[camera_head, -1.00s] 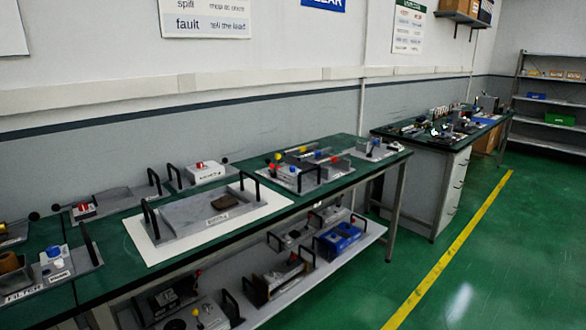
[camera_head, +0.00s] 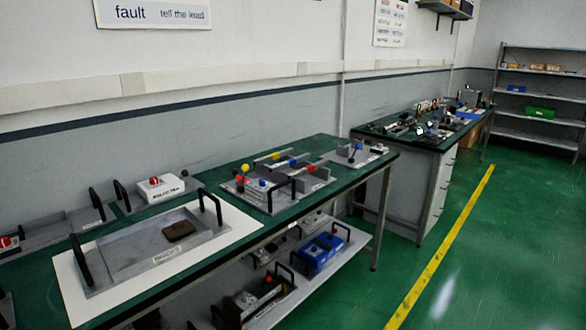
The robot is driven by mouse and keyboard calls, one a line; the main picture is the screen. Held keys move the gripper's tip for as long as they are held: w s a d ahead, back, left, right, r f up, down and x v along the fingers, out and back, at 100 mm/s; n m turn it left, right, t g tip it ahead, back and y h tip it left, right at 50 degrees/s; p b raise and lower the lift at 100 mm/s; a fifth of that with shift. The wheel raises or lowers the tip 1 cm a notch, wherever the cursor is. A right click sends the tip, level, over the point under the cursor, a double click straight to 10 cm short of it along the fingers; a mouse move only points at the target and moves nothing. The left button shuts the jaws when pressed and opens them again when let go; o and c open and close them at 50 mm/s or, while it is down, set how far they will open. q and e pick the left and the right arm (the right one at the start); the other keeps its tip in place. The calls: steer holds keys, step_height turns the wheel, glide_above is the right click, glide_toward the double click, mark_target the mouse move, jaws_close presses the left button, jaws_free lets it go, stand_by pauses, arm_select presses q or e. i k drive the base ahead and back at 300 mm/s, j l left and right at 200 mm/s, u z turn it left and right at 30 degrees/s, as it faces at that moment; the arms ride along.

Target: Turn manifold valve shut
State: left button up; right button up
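A grey module (camera_head: 262,200) with yellow, red and blue knobs and a black handle sits on the green bench, right of the tray. It may be the manifold, but its label is too small to read. A smaller grey module (camera_head: 355,155) with a dark lever and a red knob stands behind it to the right. I cannot tell which part is the manifold valve or how it is set. Neither of my grippers shows in the head view.
A grey tray (camera_head: 130,262) with a brown block (camera_head: 181,230) lies on a white mat. A white box with a red button (camera_head: 160,188) stands behind it. A blue module (camera_head: 320,252) is on the lower shelf. Green floor is clear right of the bench, with a yellow line (camera_head: 440,250).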

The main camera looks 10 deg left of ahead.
mark_target(262, 182)
steer(key=i+z, duration=0.25)
steer(key=i, duration=0.25)
steer(key=i+j+z, duration=0.25)
steer(key=i, duration=0.25)
